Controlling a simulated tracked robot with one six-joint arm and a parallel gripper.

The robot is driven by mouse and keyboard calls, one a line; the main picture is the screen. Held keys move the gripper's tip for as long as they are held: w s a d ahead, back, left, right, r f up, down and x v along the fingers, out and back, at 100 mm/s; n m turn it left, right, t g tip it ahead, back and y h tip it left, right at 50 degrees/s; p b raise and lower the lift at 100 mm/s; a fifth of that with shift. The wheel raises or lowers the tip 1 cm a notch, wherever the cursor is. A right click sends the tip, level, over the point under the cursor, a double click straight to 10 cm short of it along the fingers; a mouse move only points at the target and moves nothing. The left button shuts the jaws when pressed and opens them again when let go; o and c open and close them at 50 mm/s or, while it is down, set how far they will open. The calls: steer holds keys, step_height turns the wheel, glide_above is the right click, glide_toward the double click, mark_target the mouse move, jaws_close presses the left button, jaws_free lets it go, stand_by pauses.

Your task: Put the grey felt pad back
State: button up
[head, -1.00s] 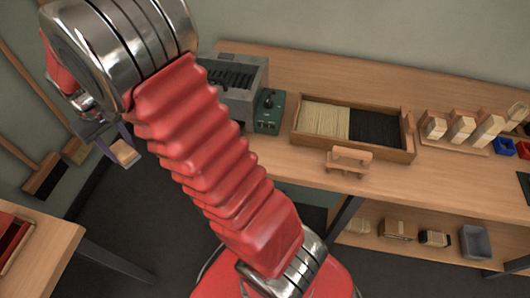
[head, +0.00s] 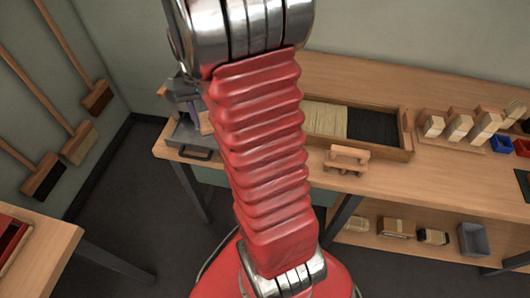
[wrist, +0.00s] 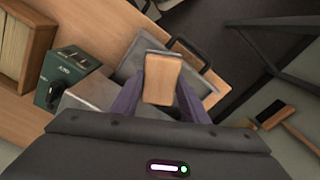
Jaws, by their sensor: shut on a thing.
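My gripper (wrist: 158,92) has two purple fingers, shut on a tan wood-backed block with a greyish edge, which looks like the grey felt pad (wrist: 162,80). In the head view, my gripper (head: 196,112) and the pad (head: 206,123) are partly hidden by my red arm. The pad is held above the left end of the long bench. Below it is a shallow grey tray (head: 182,138) with a dark handle (wrist: 190,50). I cannot tell how high the pad is above the tray.
A green control box (wrist: 72,70) stands beside the tray. A wooden tray (head: 405,150) with pale and black bristles, a small wooden stand (head: 347,160) and several brush blocks (head: 460,128) are further right. Brooms (head: 78,140) hang on the left wall.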

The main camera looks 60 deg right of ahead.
steer(key=s+d+m, duration=0.3)
steer(key=s+d, duration=0.1)
steer(key=s, duration=0.3)
steer(key=s+d+m, duration=0.2)
steer(key=s+d, duration=0.2)
steer(key=s, duration=0.4)
steer(key=shift+s+m, duration=0.25)
steer(key=shift+m, duration=0.15)
steer(key=shift+d+f, duration=0.1)
steer(key=shift+f, duration=3.05)
steer(key=shift+f, duration=1.85)
steer(key=shift+f, duration=0.1)
